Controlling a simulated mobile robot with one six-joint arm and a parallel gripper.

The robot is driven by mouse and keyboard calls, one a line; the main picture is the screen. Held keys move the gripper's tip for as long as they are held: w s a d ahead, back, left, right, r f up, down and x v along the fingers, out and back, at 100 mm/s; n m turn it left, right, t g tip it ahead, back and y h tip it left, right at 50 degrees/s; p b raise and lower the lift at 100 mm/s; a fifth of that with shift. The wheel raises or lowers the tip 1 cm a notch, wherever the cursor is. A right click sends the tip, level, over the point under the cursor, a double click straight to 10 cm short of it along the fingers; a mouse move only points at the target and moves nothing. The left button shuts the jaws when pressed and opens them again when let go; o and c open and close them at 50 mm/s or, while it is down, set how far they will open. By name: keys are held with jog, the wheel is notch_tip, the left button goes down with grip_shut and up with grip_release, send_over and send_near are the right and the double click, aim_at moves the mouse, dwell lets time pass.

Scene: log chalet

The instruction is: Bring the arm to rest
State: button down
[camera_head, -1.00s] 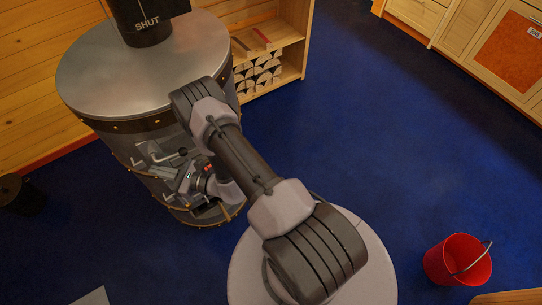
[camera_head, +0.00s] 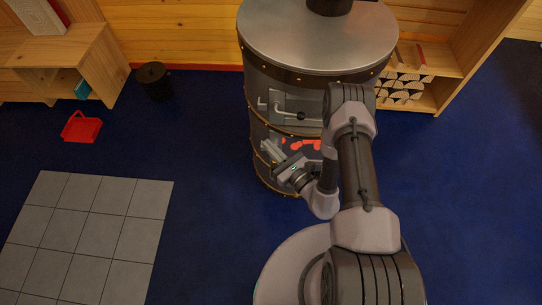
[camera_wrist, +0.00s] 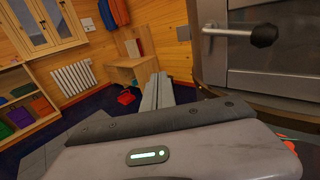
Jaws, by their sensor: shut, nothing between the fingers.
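My gripper (camera_head: 269,148) is shut and empty, its fingers pointing up and left in the head view. It is in front of the lower part of the round metal stove (camera_head: 262,75). In the wrist view the two grey fingers (camera_wrist: 157,92) lie together with nothing held. My arm is bent at the elbow and reaches out toward the stove. The stove door (camera_wrist: 284,65), with a dark-knobbed lever handle (camera_wrist: 236,33), is close on the right in the wrist view. I cannot tell whether the gripper touches the stove.
Red glowing pieces (camera_head: 303,145) show low on the stove. A black bin (camera_head: 153,80), a red tray-like thing (camera_head: 81,127) and a wooden shelf (camera_head: 70,62) stand to the left. A log shelf (camera_head: 437,62) is right of the stove. Grey floor tiles (camera_head: 88,235) and blue floor are clear.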

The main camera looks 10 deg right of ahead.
jog(key=s+a+r+n+g+y, duration=0.35)
jog(key=r+n+g, duration=0.2)
jog(key=r, duration=0.35)
jog(key=s+a+r+n+g+y, duration=0.35)
jog(key=a+r+n+g, duration=0.2)
jog(key=r, duration=0.45)
jog(key=s+a+r+n+g+y, duration=0.2)
jog(key=s+a+r+n+g, duration=0.25)
jog(key=r, duration=0.45)
jog(key=s+d+r+n+g+h, duration=0.25)
jog(key=s+d+n+h, duration=0.35)
jog(key=s+n+h, duration=0.4)
jog(key=d+r+t+h, duration=0.6)
jog(key=d+t, duration=0.2)
jog(key=d, duration=0.2)
jog(key=shift+w+d+r+p, duration=0.2)
jog(key=shift+d+r+p, duration=0.05)
jog(key=shift+d+p, duration=0.1)
